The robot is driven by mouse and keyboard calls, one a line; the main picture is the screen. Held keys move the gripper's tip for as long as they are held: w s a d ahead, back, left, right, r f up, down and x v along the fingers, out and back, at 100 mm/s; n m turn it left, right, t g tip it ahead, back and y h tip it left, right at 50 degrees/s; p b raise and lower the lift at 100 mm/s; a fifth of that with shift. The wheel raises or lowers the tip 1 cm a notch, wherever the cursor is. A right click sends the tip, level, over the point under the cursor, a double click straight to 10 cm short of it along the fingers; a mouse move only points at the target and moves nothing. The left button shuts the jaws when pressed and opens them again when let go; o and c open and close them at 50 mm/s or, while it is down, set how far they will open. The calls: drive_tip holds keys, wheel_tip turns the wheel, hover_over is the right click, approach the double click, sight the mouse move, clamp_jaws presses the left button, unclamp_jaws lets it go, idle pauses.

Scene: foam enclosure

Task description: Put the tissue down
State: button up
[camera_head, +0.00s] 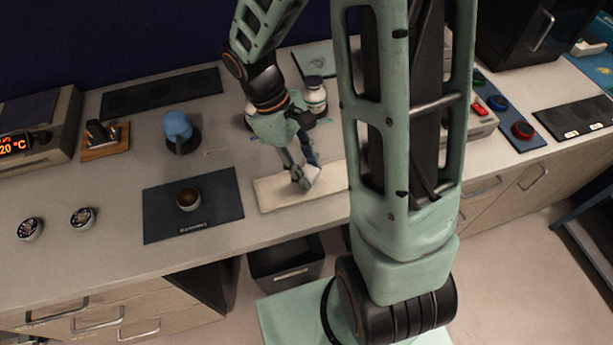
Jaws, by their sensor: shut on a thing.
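My gripper (300,172) points down over the counter and is shut on a small white tissue (312,174). The tissue is above or touching a pale rectangular mat (275,193); I cannot tell whether it touches. My own arm column stands in front of the mat's right end and hides part of it.
Left of the pale mat lies a dark mat (225,200) with a small cup (188,199) on it. A blue object (178,129) on a dark base and bottles (314,95) stand behind. Two small round tins (82,218) sit at the left. A dark bin (286,262) is below the counter's front edge.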

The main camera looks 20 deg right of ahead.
drive_tip(key=shift+f, duration=0.8)
drive_tip(key=shift+s+f+b, duration=0.1)
drive_tip(key=shift+f+b, duration=0.05)
drive_tip(key=shift+b, duration=0.2)
drive_tip(key=o, duration=1.2)
drive_tip(key=v, duration=1.2)
drive_tip(key=shift+r, duration=0.2)
